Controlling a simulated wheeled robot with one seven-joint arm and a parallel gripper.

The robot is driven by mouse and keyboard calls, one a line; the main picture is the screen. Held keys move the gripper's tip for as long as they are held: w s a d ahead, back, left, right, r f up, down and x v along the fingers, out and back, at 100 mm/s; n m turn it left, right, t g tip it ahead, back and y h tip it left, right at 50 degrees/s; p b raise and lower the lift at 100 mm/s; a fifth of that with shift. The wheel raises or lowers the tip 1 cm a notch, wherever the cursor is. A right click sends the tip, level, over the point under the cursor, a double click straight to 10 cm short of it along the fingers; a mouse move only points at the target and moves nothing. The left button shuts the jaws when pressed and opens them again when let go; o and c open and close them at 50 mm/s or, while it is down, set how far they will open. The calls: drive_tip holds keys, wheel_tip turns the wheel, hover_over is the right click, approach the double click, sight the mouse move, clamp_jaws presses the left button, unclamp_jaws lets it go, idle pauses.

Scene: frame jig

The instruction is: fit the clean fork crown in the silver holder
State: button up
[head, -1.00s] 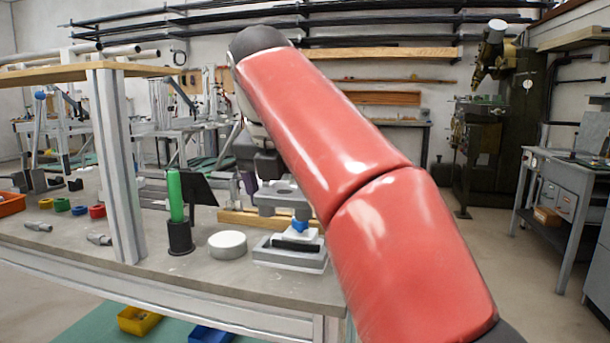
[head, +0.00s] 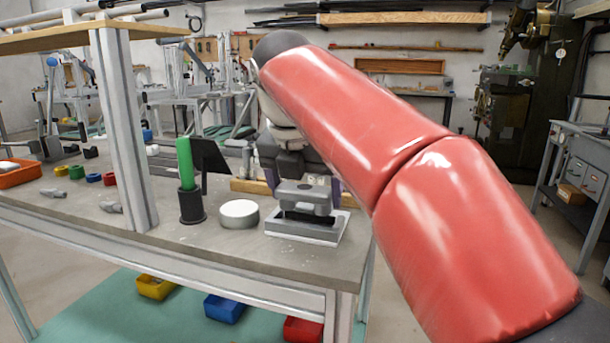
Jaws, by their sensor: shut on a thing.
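The fork crown (head: 303,194) is a grey, blocky piece in the head view. My gripper (head: 301,182) is shut on it, with purple-grey fingers at its left and right sides. The silver holder (head: 288,232) is a low grey block with a pale rim near the table's right end. The crown is directly over the holder, very low. A dark gap or insert shows between them, and I cannot tell whether the crown touches or is seated. The holder's middle is hidden by the crown.
A white-topped disc (head: 239,211) stands just left of the holder. Left of it, a green rod (head: 185,165) stands in a black cup (head: 192,206), near a metal upright (head: 125,140). Small coloured rings (head: 92,178) and an orange bin (head: 20,173) are farther left.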

drive_tip(key=shift+f+b, duration=1.35)
drive_tip(key=shift+s+f, duration=0.1)
drive_tip(key=shift+f, duration=0.45)
drive_tip(key=o, duration=1)
drive_tip(key=shift+c, duration=0.2)
drive_tip(key=p+v, duration=0.1)
drive_tip(key=v, duration=0.2)
drive_tip(key=p+v, duration=0.1)
drive_tip(key=v, duration=0.2)
drive_tip(key=p+v, duration=0.1)
drive_tip(key=v, duration=0.2)
drive_tip(key=shift+w, duration=0.25)
